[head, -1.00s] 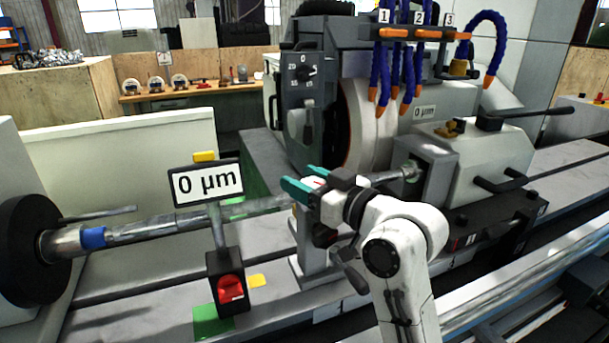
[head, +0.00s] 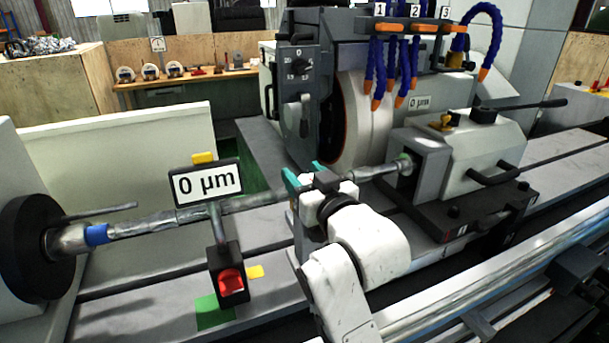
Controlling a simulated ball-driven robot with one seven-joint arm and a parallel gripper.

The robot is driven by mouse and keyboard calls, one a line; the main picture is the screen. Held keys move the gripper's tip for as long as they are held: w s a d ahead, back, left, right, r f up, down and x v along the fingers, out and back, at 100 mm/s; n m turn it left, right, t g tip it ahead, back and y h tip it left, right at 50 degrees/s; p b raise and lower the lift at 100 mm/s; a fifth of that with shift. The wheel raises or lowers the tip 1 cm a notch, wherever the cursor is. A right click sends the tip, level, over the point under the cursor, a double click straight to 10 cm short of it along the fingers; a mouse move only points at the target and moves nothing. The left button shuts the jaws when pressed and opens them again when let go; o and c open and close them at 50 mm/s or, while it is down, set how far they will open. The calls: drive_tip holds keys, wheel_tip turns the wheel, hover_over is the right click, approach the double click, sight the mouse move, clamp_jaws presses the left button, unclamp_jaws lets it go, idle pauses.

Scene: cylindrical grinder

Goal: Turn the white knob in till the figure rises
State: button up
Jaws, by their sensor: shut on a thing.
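My gripper (head: 305,176) has teal fingertips and is at the steady rest (head: 307,238), beside the long steel shaft (head: 160,222). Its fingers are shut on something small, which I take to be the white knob.
A red switch (head: 231,282) sits on the black box under the sign. The tailstock (head: 480,150) holds the shaft's right end and the chuck (head: 32,247) its left. Blue coolant hoses (head: 388,72) hang above the wheel.

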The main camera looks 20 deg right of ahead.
drive_tip(key=o, duration=1)
drive_tip(key=shift+s, duration=0.1)
drive_tip(key=s, duration=0.3)
drive_tip(key=s+b, duration=0.1)
drive_tip(key=s, duration=0.6)
drive_tip(key=shift+s+d+b, duration=0.3)
